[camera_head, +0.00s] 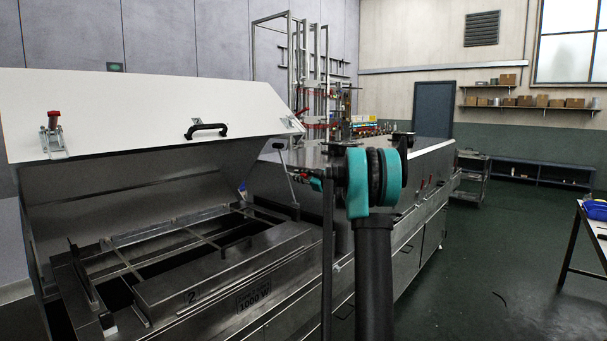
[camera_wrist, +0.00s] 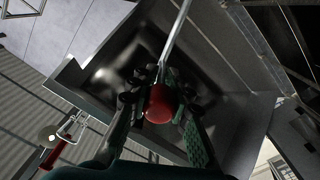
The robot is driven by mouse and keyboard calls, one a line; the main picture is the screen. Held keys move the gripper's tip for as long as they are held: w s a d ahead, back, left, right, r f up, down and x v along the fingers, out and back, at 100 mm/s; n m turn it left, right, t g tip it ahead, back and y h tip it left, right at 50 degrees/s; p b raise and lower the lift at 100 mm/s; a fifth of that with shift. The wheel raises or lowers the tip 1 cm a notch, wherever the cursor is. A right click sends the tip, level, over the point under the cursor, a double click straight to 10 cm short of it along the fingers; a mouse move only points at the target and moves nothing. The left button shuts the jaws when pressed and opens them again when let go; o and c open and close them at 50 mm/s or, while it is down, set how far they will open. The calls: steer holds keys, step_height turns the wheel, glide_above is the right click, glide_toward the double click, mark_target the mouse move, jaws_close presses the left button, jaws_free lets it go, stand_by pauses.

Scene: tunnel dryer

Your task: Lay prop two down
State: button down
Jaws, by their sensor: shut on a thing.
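A thin metal rod with a red knob, which I take to be prop two, shows in the wrist view (camera_wrist: 162,103). My gripper (camera_wrist: 160,85) is shut around the rod at the knob, and the rod runs up out of that picture. In the head view my gripper (camera_head: 303,178) is beside the right end of the open hood, and a slim rod (camera_head: 287,173) slants there. The white lid (camera_head: 150,110) stands raised over the dryer's open bay. I cannot tell whether the rod's far end touches the lid.
The open bay has a metal frame (camera_head: 165,238) and a cover marked 2 (camera_head: 192,295). A red-handled clasp (camera_head: 53,135) and black handle (camera_head: 207,130) are on the lid. Pipework (camera_head: 305,70) rises behind. Floor (camera_head: 470,265) to the right is mostly clear; a table (camera_head: 572,240) stands far right.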

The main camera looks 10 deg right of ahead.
steer(key=shift+s+a+f+n, duration=0.5)
steer(key=shift+s+a+n, duration=0.1)
steer(key=shift+a+n, duration=0.2)
steer(key=shift+s+a+f+n, duration=0.5)
steer(key=shift+s+a+n, duration=0.05)
steer(key=shift+a+n, duration=0.2)
steer(key=c, duration=1.3)
jaws_free()
steer(key=shift+c, duration=0.2)
steer(key=v, duration=1.2)
steer(key=shift+f, duration=0.1)
